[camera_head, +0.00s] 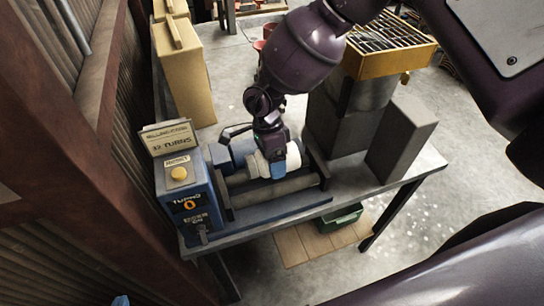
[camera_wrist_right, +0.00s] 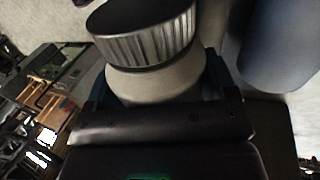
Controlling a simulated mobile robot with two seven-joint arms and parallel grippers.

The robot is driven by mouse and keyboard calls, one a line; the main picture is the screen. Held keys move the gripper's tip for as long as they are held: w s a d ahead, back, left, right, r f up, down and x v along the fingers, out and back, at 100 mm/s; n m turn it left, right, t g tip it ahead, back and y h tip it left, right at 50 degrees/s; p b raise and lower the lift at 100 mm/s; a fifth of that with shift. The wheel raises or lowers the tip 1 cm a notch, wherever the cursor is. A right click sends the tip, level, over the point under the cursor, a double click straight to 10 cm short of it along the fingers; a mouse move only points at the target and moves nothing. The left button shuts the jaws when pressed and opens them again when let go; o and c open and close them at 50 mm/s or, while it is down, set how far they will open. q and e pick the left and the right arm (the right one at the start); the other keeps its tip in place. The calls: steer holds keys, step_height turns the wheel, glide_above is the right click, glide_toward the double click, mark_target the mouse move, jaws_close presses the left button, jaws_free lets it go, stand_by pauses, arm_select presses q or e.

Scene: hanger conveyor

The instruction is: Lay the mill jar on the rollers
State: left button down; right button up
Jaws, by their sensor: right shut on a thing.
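The mill jar is a pale, squat jar (camera_head: 292,157) lying on its side over the rollers in the head view. My right gripper (camera_head: 271,148) comes down from above and is shut on it. In the right wrist view, the jar's cream body (camera_wrist_right: 155,82) and ribbed lid (camera_wrist_right: 145,35) show beyond the right gripper (camera_wrist_right: 155,110). The rollers (camera_head: 275,190) lie in a blue frame; the front roller is bare, the rear one mostly hidden. I cannot tell whether the jar touches them. My left gripper is not in view.
Grey blocks (camera_head: 400,137) and a yellow-framed grate (camera_head: 390,45) stand behind right. A tan case (camera_head: 183,75) stands behind left.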

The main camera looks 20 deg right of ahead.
steer(key=shift+f+b, duration=0.7)
steer(key=shift+f, duration=0.6)
steer(key=shift+f+b, duration=0.35)
steer(key=shift+f, duration=0.3)
arm_select(q)
steer(key=shift+w+d+f, duration=0.1)
steer(key=shift+w+f, duration=0.4)
steer(key=shift+w, duration=0.05)
arm_select(e)
steer(key=shift+s+f, duration=0.25)
steer(key=o, duration=1.5)
steer(key=shift+s, duration=0.1)
steer(key=shift+c, duration=0.2)
steer(key=shift+w+f, duration=0.15)
steer(key=shift+w, duration=0.05)
steer(key=shift+w+r, duration=0.1)
steer(key=shift+r, duration=0.4)
steer(key=v, duration=0.4)
steer(key=b+v, duration=0.1)
steer(key=v, duration=0.4)
steer(key=shift+w+r, duration=0.1)
steer(key=shift+w, duration=0.2)
arm_select(q)
steer(key=shift+w+f, duration=0.2)
steer(key=shift+f, duration=0.1)
arm_select(e)
steer(key=shift+w+r, duration=0.2)
steer(key=shift+r, duration=0.3)
